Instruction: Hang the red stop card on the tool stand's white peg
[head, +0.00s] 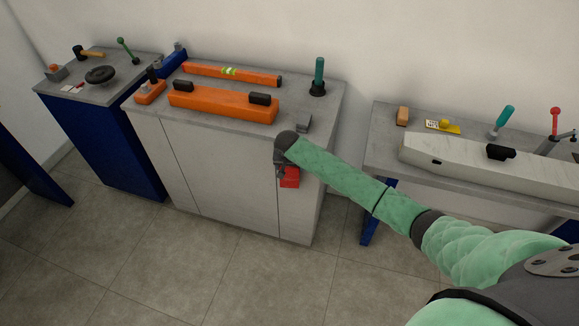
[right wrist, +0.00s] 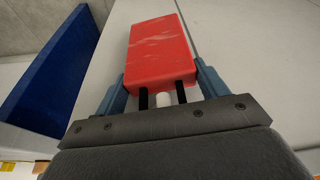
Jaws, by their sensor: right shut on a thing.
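The red stop card (head: 290,178) is a flat red block in front of the grey cabinet, below its top edge. It fills the middle of the right wrist view (right wrist: 160,48), between the blue fingers. My right gripper (head: 284,174) is shut on the card, with the arm reaching in from the right. Two black bars and a short white piece (right wrist: 164,100) show at the card's near end; I cannot tell what the white piece belongs to. I cannot make out the tool stand's white peg. My left gripper is not in view.
A blue cabinet (head: 105,140) stands left. The right bench (head: 385,145) holds a long pale beam (head: 490,170). Floor in front is clear.

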